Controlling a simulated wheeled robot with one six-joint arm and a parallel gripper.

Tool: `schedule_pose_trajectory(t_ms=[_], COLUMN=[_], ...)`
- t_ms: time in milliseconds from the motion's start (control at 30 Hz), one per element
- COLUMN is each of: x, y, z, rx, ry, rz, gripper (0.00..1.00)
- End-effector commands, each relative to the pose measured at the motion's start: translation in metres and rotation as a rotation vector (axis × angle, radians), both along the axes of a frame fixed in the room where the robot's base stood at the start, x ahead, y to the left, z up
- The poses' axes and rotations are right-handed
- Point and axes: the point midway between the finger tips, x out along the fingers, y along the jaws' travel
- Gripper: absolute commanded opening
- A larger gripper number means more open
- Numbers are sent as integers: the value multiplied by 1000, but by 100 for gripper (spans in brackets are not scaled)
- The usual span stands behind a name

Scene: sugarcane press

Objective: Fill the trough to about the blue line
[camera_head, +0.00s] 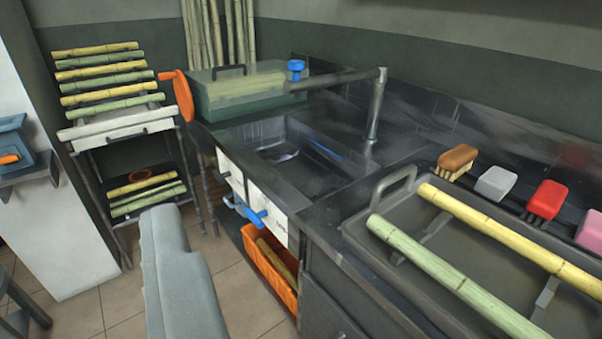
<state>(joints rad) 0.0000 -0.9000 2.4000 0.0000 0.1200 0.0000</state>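The trough (262,133) is a dark sunken basin in the counter at the middle of the view. A short blue line (326,150) shows on its inner right wall. A round dark patch with a pale rim lies at its bottom; I cannot tell whether it holds water. A metal pipe spout (335,79) rises at the back right and reaches left over the trough. A blue knob (296,66) stands near the spout's far end. A grey part of my arm fills the lower left; no fingertips can be made out.
A tray (365,262) with yellow and green canes stands at the right, several brushes (457,158) behind it. A lidded green box (222,92) stands behind the trough. An orange crate (272,270) is below. A cane rack (112,130) stands left; floor (235,290) shows between.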

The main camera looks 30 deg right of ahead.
Motion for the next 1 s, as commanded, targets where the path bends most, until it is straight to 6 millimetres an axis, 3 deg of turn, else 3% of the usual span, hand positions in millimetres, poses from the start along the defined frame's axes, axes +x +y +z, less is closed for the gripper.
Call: schedule_pose_trajectory(t_ms=[100, 333, 700, 1000], x=[0, 20, 101, 154], y=[0, 1, 0, -10], z=[0, -13, -82, -142], rx=[0, -59, -370, -639], ry=[0, 73, 428, 714], rz=[0, 7, 45, 84], gripper=[57, 100, 100, 100])
